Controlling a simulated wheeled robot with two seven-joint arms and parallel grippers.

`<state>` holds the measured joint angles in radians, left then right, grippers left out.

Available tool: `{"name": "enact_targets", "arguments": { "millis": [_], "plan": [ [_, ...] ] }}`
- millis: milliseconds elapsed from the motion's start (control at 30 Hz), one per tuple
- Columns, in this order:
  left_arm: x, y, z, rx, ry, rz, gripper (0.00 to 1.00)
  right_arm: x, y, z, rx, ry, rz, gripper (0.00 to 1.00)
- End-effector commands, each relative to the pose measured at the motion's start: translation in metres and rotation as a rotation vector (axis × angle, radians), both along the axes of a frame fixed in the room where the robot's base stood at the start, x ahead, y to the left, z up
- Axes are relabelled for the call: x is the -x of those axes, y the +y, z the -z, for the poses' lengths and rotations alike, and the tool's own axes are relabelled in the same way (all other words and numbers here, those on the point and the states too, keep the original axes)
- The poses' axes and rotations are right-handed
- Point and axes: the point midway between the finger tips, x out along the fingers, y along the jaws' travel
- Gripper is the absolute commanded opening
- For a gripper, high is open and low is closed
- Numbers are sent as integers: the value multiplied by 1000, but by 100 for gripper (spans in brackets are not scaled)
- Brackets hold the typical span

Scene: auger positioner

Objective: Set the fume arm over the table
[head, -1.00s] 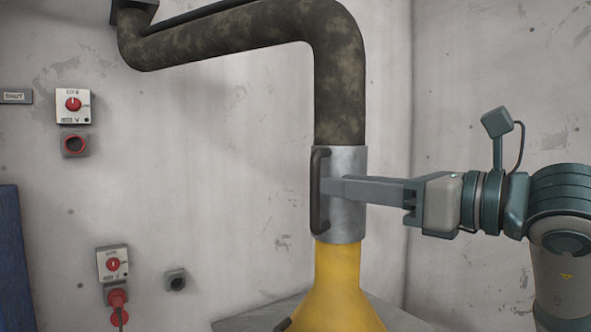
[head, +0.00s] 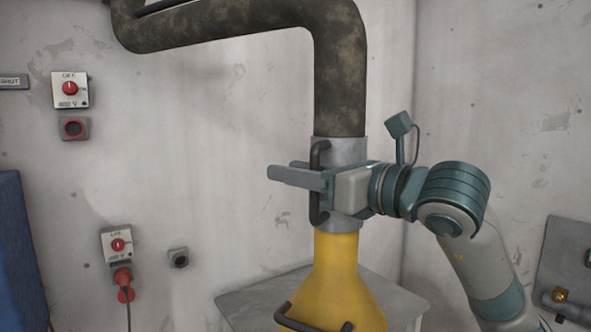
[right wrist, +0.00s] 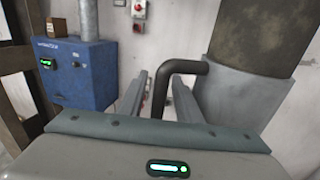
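The fume arm has a dark mottled duct (head: 340,80), a grey metal collar (head: 345,150) with a dark upright bar handle (head: 318,213), and a yellow hood (head: 340,275) below. My right gripper (head: 283,169) reaches in from the right at the collar, its fingers pointing left past the handle. In the right wrist view the handle (right wrist: 182,67) passes between the two parted fingers, which look open around it. A grey table top (head: 395,283) shows under or behind the hood; its relation to the hood is partly hidden. My left gripper is not in view.
Switch boxes (head: 71,90) and a red plug with cable (head: 124,280) are on the left wall. A blue cabinet (right wrist: 85,75) stands left in the right wrist view. A grey panel (head: 570,265) is at the far right.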

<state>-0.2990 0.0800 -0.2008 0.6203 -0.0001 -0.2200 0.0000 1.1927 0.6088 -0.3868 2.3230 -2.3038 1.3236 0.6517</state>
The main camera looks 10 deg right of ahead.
Motion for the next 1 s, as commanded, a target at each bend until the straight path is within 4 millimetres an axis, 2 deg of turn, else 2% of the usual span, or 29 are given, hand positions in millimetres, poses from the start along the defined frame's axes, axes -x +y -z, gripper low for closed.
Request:
{"name": "enact_targets", "arguments": {
  "millis": [67,167,200,467,667,867,1000],
  "plan": [
    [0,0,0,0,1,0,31,0,0,0,0,0,0,29],
    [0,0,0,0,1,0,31,0,0,0,0,0,0,5],
    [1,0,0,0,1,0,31,0,0,0,0,0,0,0],
    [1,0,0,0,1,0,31,-1,-2,0,-1,1,-1,0],
    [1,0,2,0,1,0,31,-8,-11,1,-2,2,-16,0],
    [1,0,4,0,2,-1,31,-25,-34,1,-3,4,-57,0],
    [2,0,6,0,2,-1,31,-44,-57,0,-6,3,-102,0]
  ]
}}
